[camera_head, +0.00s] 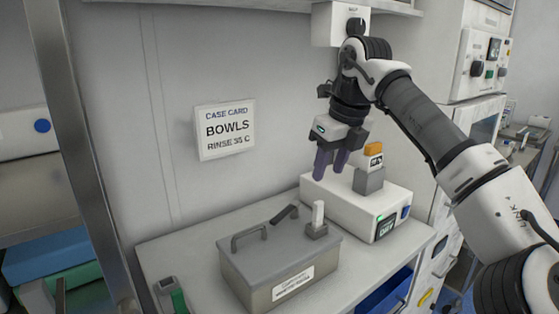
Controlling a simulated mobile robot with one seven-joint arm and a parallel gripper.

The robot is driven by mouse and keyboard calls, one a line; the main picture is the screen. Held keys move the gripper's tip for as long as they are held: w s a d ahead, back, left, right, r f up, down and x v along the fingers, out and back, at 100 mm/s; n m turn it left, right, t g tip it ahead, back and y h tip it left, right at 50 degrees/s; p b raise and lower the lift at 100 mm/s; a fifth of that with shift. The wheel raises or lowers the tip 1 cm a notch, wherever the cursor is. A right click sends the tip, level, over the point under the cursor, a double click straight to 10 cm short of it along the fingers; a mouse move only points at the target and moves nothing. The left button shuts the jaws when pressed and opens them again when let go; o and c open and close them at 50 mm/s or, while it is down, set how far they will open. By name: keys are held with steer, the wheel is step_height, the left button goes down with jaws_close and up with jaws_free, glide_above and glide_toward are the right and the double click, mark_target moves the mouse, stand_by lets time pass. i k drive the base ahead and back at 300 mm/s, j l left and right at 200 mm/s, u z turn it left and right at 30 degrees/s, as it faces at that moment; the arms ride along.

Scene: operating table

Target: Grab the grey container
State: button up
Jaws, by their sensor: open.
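A grey container (262,277) stands on the table. It is a box with a grey lid, dark handles on top and a white label on its front side. A small grey block with a white upright piece (317,221) is at the lid's right end. My gripper (331,164) hangs above and to the right of the container, its two purple fingers pointing down. It is open, with no object seen between the fingers. It is apart from the container, over the back of a white device.
The white device (340,213) with a green display stands right behind the container, carrying a grey piece with an orange top (370,165). A green-and-grey item (171,296) lies left of the container. The table (185,247) is bare at back left.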

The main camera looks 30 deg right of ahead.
mark_target(264, 264)
steer(key=k, duration=1)
